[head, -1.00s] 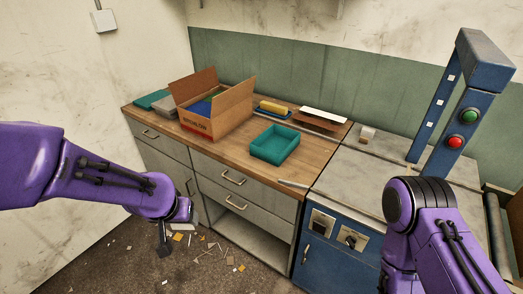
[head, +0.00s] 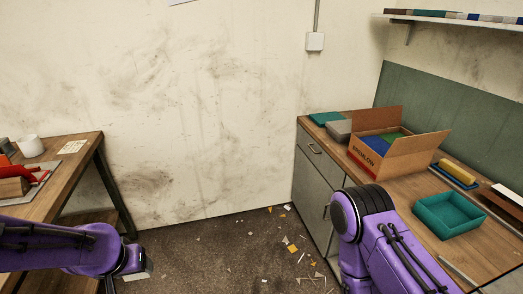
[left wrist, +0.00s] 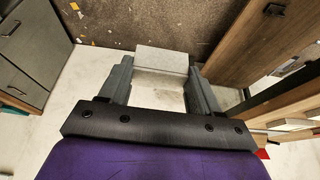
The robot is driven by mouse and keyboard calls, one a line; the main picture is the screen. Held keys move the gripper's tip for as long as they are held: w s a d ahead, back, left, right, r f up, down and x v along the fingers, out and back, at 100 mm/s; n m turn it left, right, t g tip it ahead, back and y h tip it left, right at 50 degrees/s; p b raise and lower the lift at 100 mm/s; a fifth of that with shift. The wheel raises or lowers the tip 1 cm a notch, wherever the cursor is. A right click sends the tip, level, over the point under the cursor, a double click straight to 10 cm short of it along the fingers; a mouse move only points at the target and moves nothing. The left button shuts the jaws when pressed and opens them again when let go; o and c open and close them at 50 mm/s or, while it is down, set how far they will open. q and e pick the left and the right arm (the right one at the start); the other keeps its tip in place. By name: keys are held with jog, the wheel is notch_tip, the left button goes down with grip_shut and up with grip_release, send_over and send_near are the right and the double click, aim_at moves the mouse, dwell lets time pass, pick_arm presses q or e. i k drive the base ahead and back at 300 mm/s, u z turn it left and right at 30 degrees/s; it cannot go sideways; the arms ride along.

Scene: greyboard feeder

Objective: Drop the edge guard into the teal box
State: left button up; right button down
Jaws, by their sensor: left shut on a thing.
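My left gripper (head: 133,272) hangs low at the left of the head view, over the floor. In the left wrist view its two grey fingers (left wrist: 161,72) are shut on the edge guard (left wrist: 162,59), which shows as a pale grey, flat piece between the tips. A little of the edge guard (head: 137,277) also shows under the gripper in the head view. The teal box (head: 452,229) is open, looks empty and stands on the wooden counter at the right, far from my left gripper. My right gripper is out of view; only its arm shows.
A cardboard carton (head: 385,160) with blue and green contents stands behind the teal box on the counter (head: 402,186). A yellow piece (head: 457,172) lies nearby. A wooden table (head: 62,185) with a white mug (head: 31,146) is at the left. Scraps litter the open floor (head: 225,255).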

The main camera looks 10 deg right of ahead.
aim_at(448, 214)
jog(key=u, duration=0.05)
jog(key=i, duration=2.6)
jog(key=z, duration=4.1)
